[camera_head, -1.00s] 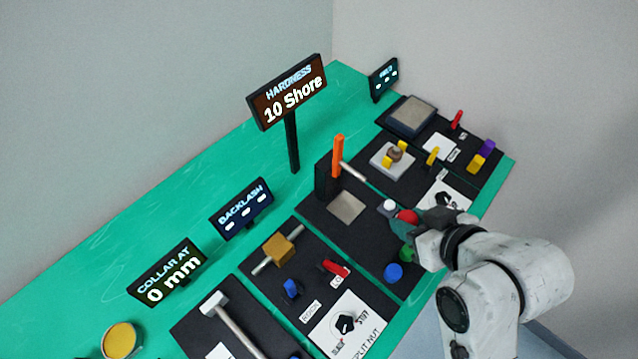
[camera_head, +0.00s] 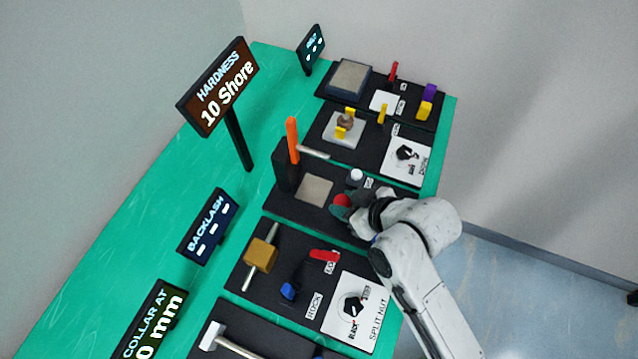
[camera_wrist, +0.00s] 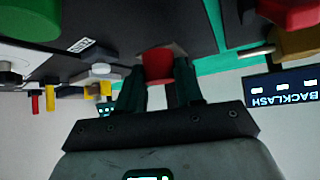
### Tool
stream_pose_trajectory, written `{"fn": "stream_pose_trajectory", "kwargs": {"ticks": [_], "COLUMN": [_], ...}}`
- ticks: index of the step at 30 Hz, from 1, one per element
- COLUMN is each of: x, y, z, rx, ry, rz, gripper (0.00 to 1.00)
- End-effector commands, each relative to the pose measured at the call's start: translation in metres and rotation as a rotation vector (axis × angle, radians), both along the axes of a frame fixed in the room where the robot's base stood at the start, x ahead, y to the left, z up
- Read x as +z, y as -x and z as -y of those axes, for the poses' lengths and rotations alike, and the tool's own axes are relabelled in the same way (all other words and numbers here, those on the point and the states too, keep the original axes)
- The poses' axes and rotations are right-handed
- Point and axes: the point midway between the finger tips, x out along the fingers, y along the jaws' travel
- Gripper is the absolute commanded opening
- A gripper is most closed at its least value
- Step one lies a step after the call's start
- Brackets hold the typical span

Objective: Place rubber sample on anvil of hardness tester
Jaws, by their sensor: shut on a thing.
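The hardness tester is a black stand (camera_head: 284,178) with an orange lever (camera_head: 293,140) and a light grey square plate in front, which looks like its anvil (camera_head: 314,188). My gripper (camera_wrist: 157,80) is shut on a red round rubber sample (camera_wrist: 158,62), which shows between its dark fingers. In the head view the red sample (camera_head: 341,200) is just right of and in front of the plate, apart from it in the picture; its height above the mat is hard to tell. The plate's edge shows behind the sample in the wrist view. A green round piece (camera_wrist: 28,20) shows top left there.
A white knob (camera_head: 356,176) stands close beyond my gripper. The HARDNESS sign (camera_head: 222,88) reads 10 Shore. Nearer are a tan block (camera_head: 261,254), a red lever (camera_head: 324,255) and a blue piece (camera_head: 289,290). Bare green table lies left of the tester.

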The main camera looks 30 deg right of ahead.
Motion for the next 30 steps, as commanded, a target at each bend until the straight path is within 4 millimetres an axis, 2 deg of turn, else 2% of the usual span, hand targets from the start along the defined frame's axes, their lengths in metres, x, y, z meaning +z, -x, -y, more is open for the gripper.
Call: {"fn": "stream_pose_trajectory", "kwargs": {"ticks": [1,2,3,6,14,20,24,30], "x": [-0.012,-0.014,-0.009,-0.009,-0.010,-0.009,-0.022,-0.023], "y": [0.001,-0.002,-0.013,-0.030,-0.050,-0.080,-0.077,-0.078], "z": [0.000,0.000,-0.003,-0.006,-0.012,-0.019,-0.018,-0.018], "rx": [-0.001,-0.002,0.001,-0.001,0.000,0.001,-0.002,-0.001], "ry": [0.000,0.000,0.000,0.001,0.001,0.002,0.000,0.000], "rz": [-0.004,-0.001,0.004,0.004,0.003,0.001,-0.001,0.001], "gripper": [0.02,0.02,0.02,0.02,0.02,0.02,0.02,0.02]}}
